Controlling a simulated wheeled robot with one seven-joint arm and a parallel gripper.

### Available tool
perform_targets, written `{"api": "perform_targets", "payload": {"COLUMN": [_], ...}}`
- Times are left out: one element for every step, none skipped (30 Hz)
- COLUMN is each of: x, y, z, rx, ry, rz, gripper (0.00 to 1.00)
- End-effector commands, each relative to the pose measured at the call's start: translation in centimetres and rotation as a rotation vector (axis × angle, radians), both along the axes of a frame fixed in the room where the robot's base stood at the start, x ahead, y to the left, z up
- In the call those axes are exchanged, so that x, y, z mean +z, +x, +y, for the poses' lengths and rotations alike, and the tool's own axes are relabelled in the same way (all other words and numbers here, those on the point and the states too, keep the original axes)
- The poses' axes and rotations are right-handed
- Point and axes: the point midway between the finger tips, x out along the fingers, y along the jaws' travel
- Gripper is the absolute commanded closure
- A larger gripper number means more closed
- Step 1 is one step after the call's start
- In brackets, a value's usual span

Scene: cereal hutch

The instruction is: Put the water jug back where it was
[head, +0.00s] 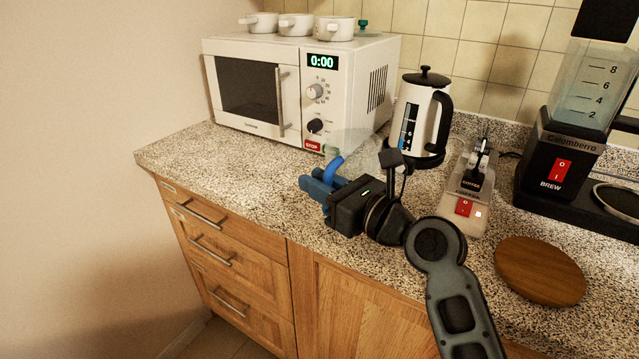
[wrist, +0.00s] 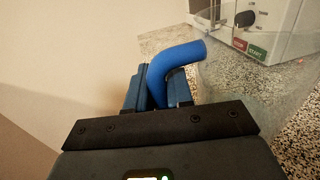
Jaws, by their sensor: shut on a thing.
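The water jug is a clear container (head: 366,146) with a bent blue handle (head: 334,167). In the head view it is in front of the microwave's right side and the kettle, partly hidden by my gripper (head: 322,181). My gripper is shut on the blue handle. In the wrist view the blue handle (wrist: 176,62) rises between the two blue fingers of my gripper (wrist: 155,92), and the jug's clear wall (wrist: 240,85) spreads to the right. I cannot tell whether the jug's base touches the counter.
A white microwave (head: 255,90) carries several white cups (head: 297,25). A white-and-black kettle (head: 425,115) stands behind my gripper. A coffee scale-like device (head: 468,195), a coffee maker (head: 565,150) and a round wooden board (head: 540,271) are to the right. The speckled counter (head: 220,165) is clear at left.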

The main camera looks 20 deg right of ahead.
Motion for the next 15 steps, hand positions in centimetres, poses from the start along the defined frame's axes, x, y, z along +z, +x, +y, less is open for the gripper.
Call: {"api": "perform_targets", "payload": {"x": [0.13,0.11,0.05,-0.03,-0.12,-0.22,-0.3,-0.34,-0.34,-0.34,-0.33,-0.33,-0.33,-0.33,-0.33], "y": [0.01,0.01,0.01,0.01,0.01,0.01,0.01,0.01,0.01,0.01,0.01,0.01,0.01,0.01,0.01], "z": [-0.01,-0.02,-0.02,-0.02,-0.02,-0.01,-0.02,-0.02,-0.02,-0.02,-0.02,-0.02,-0.02,-0.02,-0.02], "rx": [0.0,0.0,0.0,0.0,0.0,0.0,0.0,0.0,0.0,0.0,0.0,0.0,0.0,0.0,0.0], "ry": [0.0,0.0,0.0,0.0,0.0,0.001,0.001,0.001,0.001,0.001,0.001,0.001,0.001,0.001,0.001], "rz": [-0.002,-0.002,-0.002,-0.002,-0.001,-0.002,-0.002,0.0,0.0,0.0,0.0,0.0,0.0,0.0,0.0], "gripper": [1.0,1.0,1.0,1.0,1.0,1.0,1.0,0.76,0.72,0.69,0.67,0.63,0.6,0.57,0.53]}}
